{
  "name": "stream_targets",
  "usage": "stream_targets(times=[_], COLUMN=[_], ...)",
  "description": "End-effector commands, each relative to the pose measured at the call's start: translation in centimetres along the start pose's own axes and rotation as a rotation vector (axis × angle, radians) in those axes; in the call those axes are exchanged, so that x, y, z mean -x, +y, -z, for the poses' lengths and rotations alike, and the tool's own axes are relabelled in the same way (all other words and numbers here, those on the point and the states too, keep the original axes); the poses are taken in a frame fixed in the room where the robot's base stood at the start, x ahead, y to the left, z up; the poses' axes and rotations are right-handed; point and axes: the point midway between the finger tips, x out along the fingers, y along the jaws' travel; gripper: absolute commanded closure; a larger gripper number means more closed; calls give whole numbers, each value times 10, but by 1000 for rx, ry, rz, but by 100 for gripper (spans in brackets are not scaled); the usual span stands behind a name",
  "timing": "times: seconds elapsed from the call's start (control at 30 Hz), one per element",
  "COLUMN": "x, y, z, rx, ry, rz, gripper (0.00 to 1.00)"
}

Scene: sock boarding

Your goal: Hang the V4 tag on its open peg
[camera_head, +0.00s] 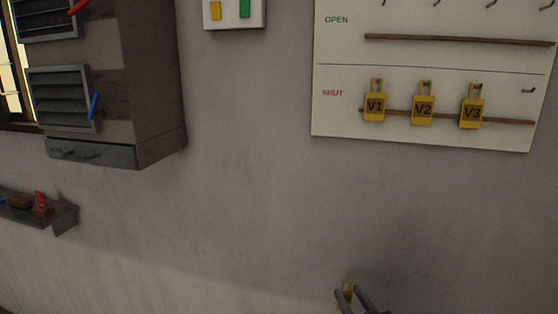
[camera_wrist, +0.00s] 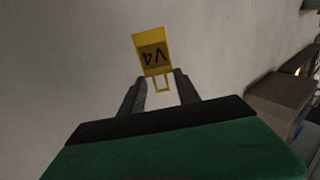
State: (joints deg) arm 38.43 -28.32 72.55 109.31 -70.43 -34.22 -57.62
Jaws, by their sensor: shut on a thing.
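The yellow V4 tag (camera_wrist: 153,53) is held by its wire loop between the two fingers of my gripper (camera_wrist: 160,88) in the wrist view. Its lettering reads upside down there. The white board (camera_head: 420,80) has an OPEN row with bare pegs at the top and a SHUT row below. Tags V1 (camera_head: 374,104), V2 (camera_head: 423,107) and V3 (camera_head: 472,110) hang in the SHUT row. An empty peg (camera_head: 528,90) is to the right of V3.
A brown rail (camera_head: 455,40) runs along the OPEN row and another (camera_head: 510,121) runs behind the hanging tags. A louvred cabinet (camera_head: 110,80) and a small shelf (camera_head: 60,217) are at the left. The wall below the board is bare.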

Motion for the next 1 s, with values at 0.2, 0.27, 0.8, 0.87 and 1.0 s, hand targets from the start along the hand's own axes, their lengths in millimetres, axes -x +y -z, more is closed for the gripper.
stream_targets(times=[0.2, 0.27, 0.8, 0.87, 1.0], x=[-10, -10, 60, 72, 101], y=[-36, -35, 175, 204, 263], z=[2, 2, 48, 70, 130], rx=[-2, -2, 9, 9, 9], ry=[-2, -2, 1, 1, 0], rz=[80, 79, -340, -387, -483], gripper=[98, 98, 98, 98, 98])
